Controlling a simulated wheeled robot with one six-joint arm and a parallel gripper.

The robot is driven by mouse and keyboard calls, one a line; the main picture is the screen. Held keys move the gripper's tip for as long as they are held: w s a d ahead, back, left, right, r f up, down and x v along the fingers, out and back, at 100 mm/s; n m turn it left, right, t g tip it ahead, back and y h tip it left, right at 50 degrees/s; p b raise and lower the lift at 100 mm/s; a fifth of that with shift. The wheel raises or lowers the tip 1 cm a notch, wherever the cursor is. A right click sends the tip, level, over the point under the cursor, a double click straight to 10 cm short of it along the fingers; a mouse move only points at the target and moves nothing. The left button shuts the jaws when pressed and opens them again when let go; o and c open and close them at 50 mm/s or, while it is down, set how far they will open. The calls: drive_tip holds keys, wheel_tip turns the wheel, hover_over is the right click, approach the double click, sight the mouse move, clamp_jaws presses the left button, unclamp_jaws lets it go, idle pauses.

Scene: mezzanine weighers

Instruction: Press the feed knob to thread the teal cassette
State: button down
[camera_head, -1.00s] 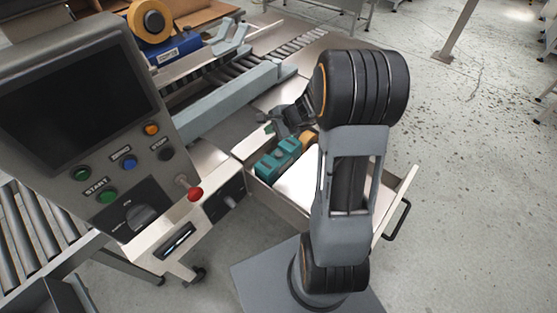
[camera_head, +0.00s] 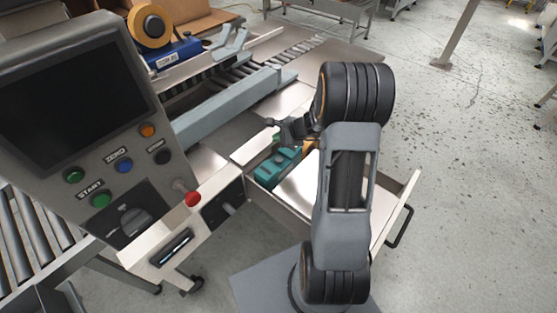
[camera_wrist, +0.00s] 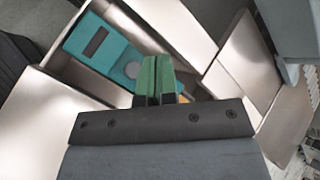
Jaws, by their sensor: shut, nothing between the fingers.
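The teal cassette (camera_head: 268,174) lies in the open drawer in the head view, near its left end. It also shows in the wrist view (camera_wrist: 90,47), with a dark rectangular window and a round grey disc (camera_wrist: 131,69) on its face. My gripper (camera_wrist: 158,62) has green fingertips, which are together and empty. In the wrist view they overlap the cassette's right edge; I cannot tell whether they touch it. In the head view my gripper (camera_head: 273,130) is by the drawer's back left corner, partly hidden by my arm. I cannot make out for certain which part is the feed knob.
The open drawer (camera_head: 394,204) has a black handle at its right. A console (camera_head: 155,108) with buttons and a red-topped lever (camera_head: 192,199) stands left. A cabinet front with a small grey knob (camera_head: 229,208) is beside the drawer.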

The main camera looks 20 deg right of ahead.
drive_tip(key=b, duration=0.5)
hover_over(275, 159)
drive_tip(key=s+d, duration=0.1)
wheel_tip(275, 159, down, 7)
drive_tip(key=shift+s, duration=0.1)
drive_tip(key=shift+f+b, duration=0.65)
drive_tip(key=shift+f+b, duration=1.25)
drive_tip(key=shift+b, duration=0.2)
idle(1.9)
drive_tip(key=shift+r, duration=0.1)
idle(0.3)
drive_tip(key=shift+r+p, duration=0.95)
drive_tip(key=shift+r, duration=0.2)
drive_tip(key=shift+r, duration=0.1)
drive_tip(key=shift+r+p, duration=1.8)
drive_tip(key=shift+r, duration=0.65)
